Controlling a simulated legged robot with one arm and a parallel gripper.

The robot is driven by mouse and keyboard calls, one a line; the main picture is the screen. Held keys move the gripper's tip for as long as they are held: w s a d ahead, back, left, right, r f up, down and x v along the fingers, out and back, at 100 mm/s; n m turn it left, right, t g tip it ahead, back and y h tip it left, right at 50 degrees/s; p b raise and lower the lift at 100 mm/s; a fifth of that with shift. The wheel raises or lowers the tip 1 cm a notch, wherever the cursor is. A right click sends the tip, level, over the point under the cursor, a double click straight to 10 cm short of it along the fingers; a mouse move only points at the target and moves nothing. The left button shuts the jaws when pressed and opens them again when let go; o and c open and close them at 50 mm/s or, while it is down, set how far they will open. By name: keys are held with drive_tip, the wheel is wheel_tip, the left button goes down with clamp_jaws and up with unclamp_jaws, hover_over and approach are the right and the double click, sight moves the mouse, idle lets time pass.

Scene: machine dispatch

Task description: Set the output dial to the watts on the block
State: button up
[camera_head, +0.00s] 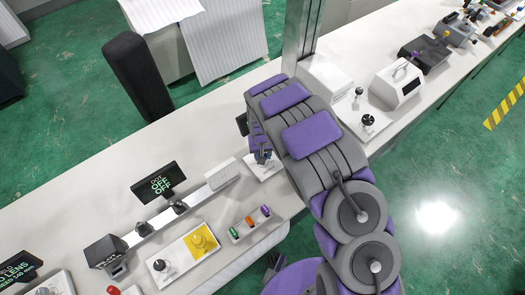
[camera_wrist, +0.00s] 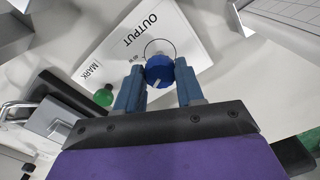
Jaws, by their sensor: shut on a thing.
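The blue output dial (camera_wrist: 159,70) sits on a white panel (camera_wrist: 120,50) printed OUTPUT in the wrist view. A dark circle and a small scale mark, too small to read surely, lie beside it. A pale pointer line shows on the dial's near side. My gripper (camera_wrist: 160,82) has one blue finger on each side of the dial and is shut on it. In the head view my gripper (camera_head: 262,157) is over the small white panel, and my arm hides most of it. No watts figure is readable on any block.
A green button (camera_wrist: 103,97) marked MARK is on the same panel. In the head view, a black display (camera_head: 158,182) reads DOT OFF OFF. A tray (camera_head: 235,238) holds green, orange and purple pieces. A yellow piece (camera_head: 200,240) lies left of it. A black post (camera_head: 138,75) stands behind the bench.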

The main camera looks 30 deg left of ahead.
drive_tip(key=shift+a+r+n+p, duration=0.1)
drive_tip(key=shift+n+p, duration=0.2)
drive_tip(key=shift+n, duration=0.3)
drive_tip(key=shift+w, duration=0.1)
drive_tip(key=o, duration=1)
drive_tip(key=shift+o, duration=0.2)
wheel_tip(320, 180, up, 17)
idle(0.4)
